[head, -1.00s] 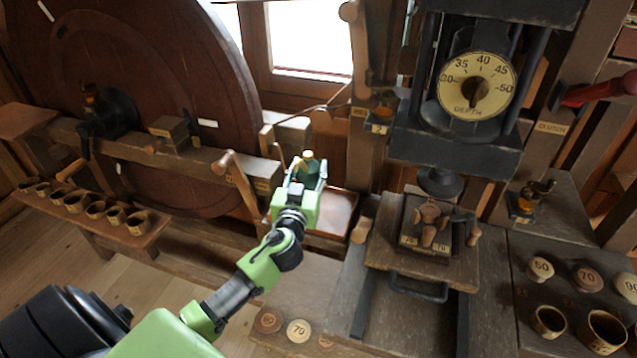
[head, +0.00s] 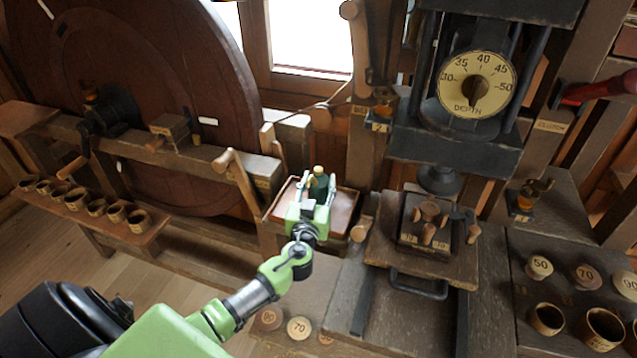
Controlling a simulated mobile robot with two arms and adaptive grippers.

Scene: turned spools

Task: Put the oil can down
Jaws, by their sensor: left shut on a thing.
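The oil can (head: 319,178) is a small dark green can with a brass-coloured top. My left gripper (head: 318,187) is shut on it, over a shallow wooden tray (head: 343,212) with a reddish-brown bottom. The fingers hide much of the can's lower part. I cannot tell whether its base touches the tray. My right gripper is not in view.
The depth press (head: 476,84) and its wooden block (head: 424,224) stand right of the tray. A wooden lever (head: 238,178) rises at the tray's left. Round tokens (head: 299,328) lie in front, and several cups (head: 97,207) line a bench at left.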

